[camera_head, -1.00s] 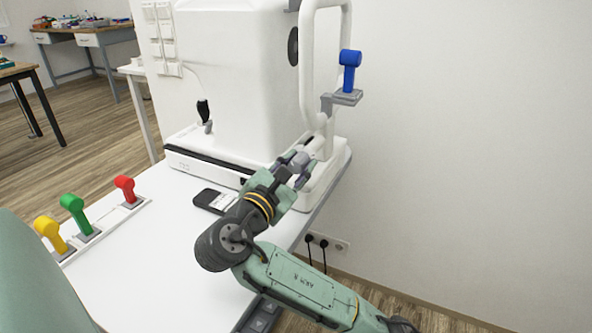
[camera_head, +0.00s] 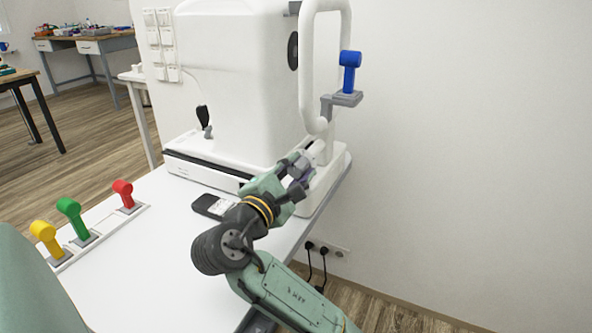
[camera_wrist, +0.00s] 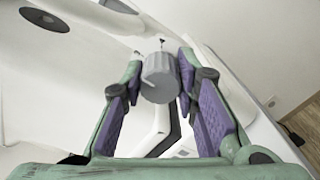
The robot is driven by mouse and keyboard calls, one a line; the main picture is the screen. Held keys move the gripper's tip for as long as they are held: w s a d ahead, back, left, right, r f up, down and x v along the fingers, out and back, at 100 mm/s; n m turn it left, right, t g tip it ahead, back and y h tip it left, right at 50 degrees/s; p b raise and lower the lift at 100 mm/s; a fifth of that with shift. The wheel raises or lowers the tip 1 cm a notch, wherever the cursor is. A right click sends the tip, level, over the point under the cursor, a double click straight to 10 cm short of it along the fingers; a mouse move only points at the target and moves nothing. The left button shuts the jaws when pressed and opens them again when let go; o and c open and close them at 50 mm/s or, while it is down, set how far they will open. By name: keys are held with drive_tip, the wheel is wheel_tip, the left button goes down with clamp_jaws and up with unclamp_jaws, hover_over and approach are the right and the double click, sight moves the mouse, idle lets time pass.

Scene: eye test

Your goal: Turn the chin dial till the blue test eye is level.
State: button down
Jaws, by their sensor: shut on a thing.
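The blue test eye (camera_head: 349,76) stands upright in a grey holder (camera_head: 347,99) on the white chin-rest frame (camera_head: 306,70), right of the white machine. In the head view its round head is slightly lower than the black disc (camera_head: 293,50) on the machine's side. I cannot tell whether it is level. My gripper (camera_head: 298,171) is at the foot of the frame and is shut on the chin dial. In the wrist view the grey ribbed dial (camera_wrist: 160,80) sits between the purple-padded fingers of my gripper (camera_wrist: 161,84). In the head view the fingers mostly hide the dial.
Yellow (camera_head: 46,238), green (camera_head: 73,217) and red (camera_head: 124,194) test eyes stand in a rack at the left. A dark handheld device (camera_head: 212,206) lies on the white table (camera_head: 150,270) near my arm. A black joystick (camera_head: 203,118) stands at the machine's left. A wall socket (camera_head: 328,249) is beyond the table's right edge.

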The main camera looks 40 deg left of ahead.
drive_tip(key=c, duration=1.2)
unclamp_jaws()
drive_tip(key=shift+c, duration=0.2)
drive_tip(key=v, duration=0.7)
drive_tip(key=shift+s, duration=0.3)
